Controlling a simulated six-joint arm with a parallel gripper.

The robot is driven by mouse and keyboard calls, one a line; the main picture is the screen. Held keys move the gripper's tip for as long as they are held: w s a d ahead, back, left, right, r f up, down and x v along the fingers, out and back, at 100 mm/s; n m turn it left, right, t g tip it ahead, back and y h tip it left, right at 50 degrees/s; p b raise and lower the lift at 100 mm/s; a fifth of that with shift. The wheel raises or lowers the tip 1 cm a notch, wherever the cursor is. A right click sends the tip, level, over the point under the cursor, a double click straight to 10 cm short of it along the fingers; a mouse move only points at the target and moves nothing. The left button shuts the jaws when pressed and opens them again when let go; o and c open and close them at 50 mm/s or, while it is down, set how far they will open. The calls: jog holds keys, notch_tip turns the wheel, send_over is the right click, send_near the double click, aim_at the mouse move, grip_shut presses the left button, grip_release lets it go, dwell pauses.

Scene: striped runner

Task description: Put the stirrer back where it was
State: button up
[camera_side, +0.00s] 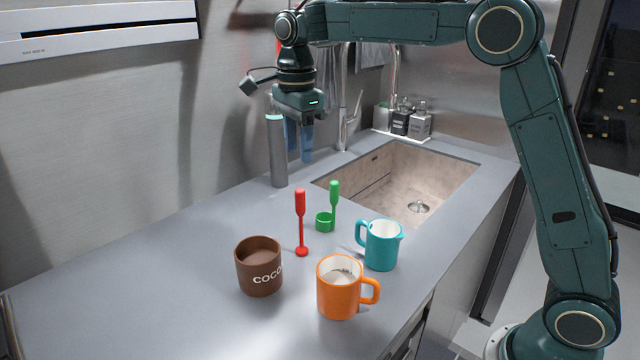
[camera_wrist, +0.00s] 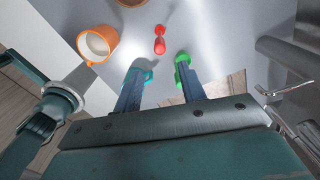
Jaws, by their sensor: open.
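The red stirrer (camera_side: 301,222) stands upright on the grey counter, its round foot down, in the side view. It also shows in the wrist view (camera_wrist: 160,40), ahead of and between the fingers. My gripper (camera_side: 299,155) is open and empty, high above the counter at the back, behind and above the stirrer. Its blue fingers also show in the wrist view (camera_wrist: 160,80). A brown mug (camera_side: 258,276) marked COCO stands left of the stirrer. An orange mug (camera_side: 338,298) with a white inside stands in front of it.
A green scoop-like tool (camera_side: 334,190) with a small round cup stands behind the stirrer. A grey cylinder (camera_side: 277,155) stands close to my gripper. The sink (camera_side: 420,175) lies back right, with bottles (camera_side: 420,120) behind it. The counter's left front is clear.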

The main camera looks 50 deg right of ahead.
jog(key=s+d+r+n+t, duration=0.1)
jog(key=s+r+n+t, duration=0.1)
jog(key=s+n, duration=0.45)
jog(key=s+d+r+n+t, duration=0.1)
jog(key=s+r+n, duration=0.25)
jog(key=s, duration=0.65)
jog(key=s+f+n+t, duration=0.1)
jog(key=s+f+n, duration=0.3)
jog(key=s, duration=0.3)
jog(key=s+d+f+n+t, duration=0.1)
jog(key=s+f+n, duration=0.2)
jog(key=s+n, duration=0.4)
jog(key=shift+s+d+f+t, duration=0.15)
jog(key=shift+s+f+t, duration=0.15)
jog(key=shift+s+f, duration=0.15)
